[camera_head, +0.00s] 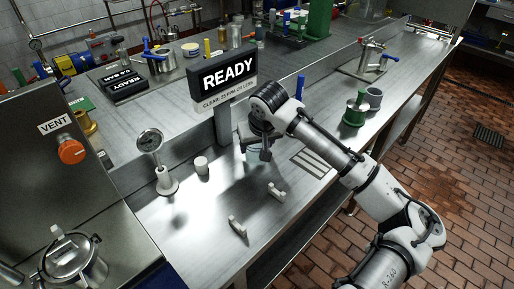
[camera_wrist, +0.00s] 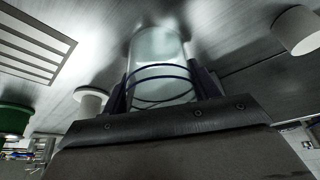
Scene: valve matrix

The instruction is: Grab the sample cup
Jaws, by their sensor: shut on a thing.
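The sample cup (camera_wrist: 157,48) is a clear, pale-tinted cylinder with dark blue rings in the wrist view. My gripper (camera_wrist: 160,88) is shut on it, with one dark finger on each side of its ringed part. In the head view my gripper (camera_head: 258,153) points down over the steel bench, just right of the sign post. Only a small pale part of the cup shows there, the rest hidden by my gripper. I cannot tell whether the cup touches the bench.
A READY sign (camera_head: 228,74) stands close behind my gripper. A white cylinder (camera_head: 202,166), a gauge (camera_head: 150,142) and two white brackets (camera_head: 276,191) stand on the bench. A slotted plate (camera_head: 312,163) lies to the right, with a green container (camera_head: 355,112) beyond. The front bench between them is mostly clear.

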